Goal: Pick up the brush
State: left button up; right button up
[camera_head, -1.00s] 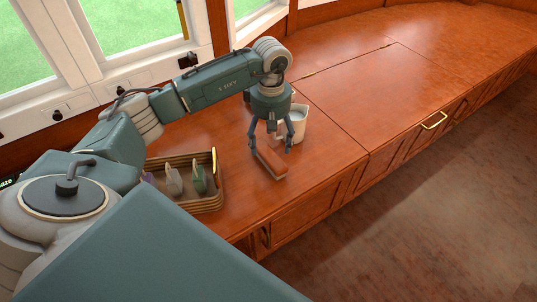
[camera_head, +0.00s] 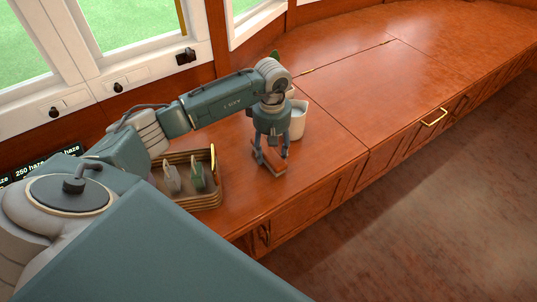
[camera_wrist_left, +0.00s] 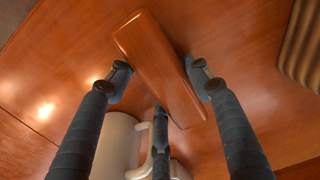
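The brush, a reddish-brown wooden block (camera_head: 268,169), lies on the wooden counter under my left gripper (camera_head: 270,155). In the left wrist view the brush (camera_wrist_left: 152,58) runs diagonally between the fingers of my left gripper (camera_wrist_left: 162,85). Two fingertips are on either side of it, and the third finger is near its lower end. The fingers are spread, close to the brush's sides; contact is not clear. My right gripper does not show.
A white mug (camera_head: 298,119) stands close behind the gripper; it also shows in the left wrist view (camera_wrist_left: 118,146). A wicker tray (camera_head: 207,202) with small bottle-like items is at the left. The counter to the right (camera_head: 400,90) is clear.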

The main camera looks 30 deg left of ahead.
aim_at(271, 149)
pick_arm(q)
jog(key=c, duration=0.5)
jog(key=shift+o, duration=0.2)
jog(key=shift+r, duration=0.1)
